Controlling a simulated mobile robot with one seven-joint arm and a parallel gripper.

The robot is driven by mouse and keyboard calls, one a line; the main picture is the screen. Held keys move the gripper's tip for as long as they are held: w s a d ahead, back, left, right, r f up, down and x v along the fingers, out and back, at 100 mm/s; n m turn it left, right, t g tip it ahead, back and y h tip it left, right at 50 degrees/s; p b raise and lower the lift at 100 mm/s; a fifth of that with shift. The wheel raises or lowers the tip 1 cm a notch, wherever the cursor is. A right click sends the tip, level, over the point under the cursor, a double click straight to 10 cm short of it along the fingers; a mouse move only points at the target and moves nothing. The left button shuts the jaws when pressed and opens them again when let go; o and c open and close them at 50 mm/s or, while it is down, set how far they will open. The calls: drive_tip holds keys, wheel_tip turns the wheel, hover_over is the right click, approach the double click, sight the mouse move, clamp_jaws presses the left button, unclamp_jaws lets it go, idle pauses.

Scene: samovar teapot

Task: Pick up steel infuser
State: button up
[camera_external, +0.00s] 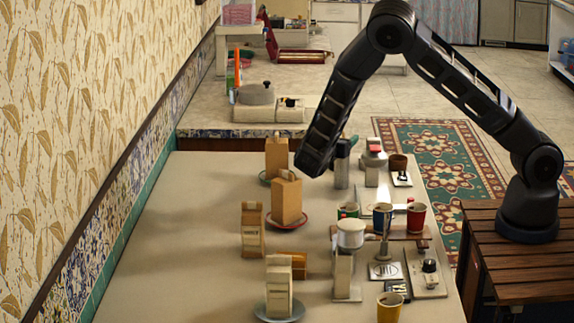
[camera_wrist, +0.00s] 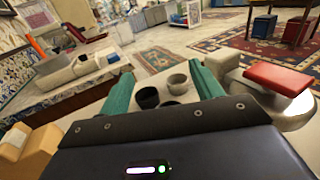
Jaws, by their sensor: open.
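My gripper (camera_wrist: 164,82) shows in the wrist view as two teal fingers, spread apart with nothing gripped between them. In the external view its end is at the far part of the long table, mostly hidden by my dark wrist. I cannot tell for sure which thing is the steel infuser. A grey metallic upright piece with a dark top (camera_external: 342,168) stands just right of my wrist. A silvery piece with a red top (camera_external: 374,167) stands beside it; a red-topped metallic piece (camera_wrist: 280,78) shows right of the fingers in the wrist view.
A dark cup (camera_wrist: 147,98) and a grey cup (camera_wrist: 177,83) lie beyond the fingers. Tan cartons (camera_external: 286,200) stand on the left of the table (camera_external: 180,240). Paper cups (camera_external: 416,217) stand on the right. The table's left side is clear.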

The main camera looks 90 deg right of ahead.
sight(339, 161)
wheel_tip(339, 161, down, 7)
drive_tip(key=shift+x, duration=1.55)
drive_tip(key=shift+r, duration=0.2)
drive_tip(key=c, duration=1.3)
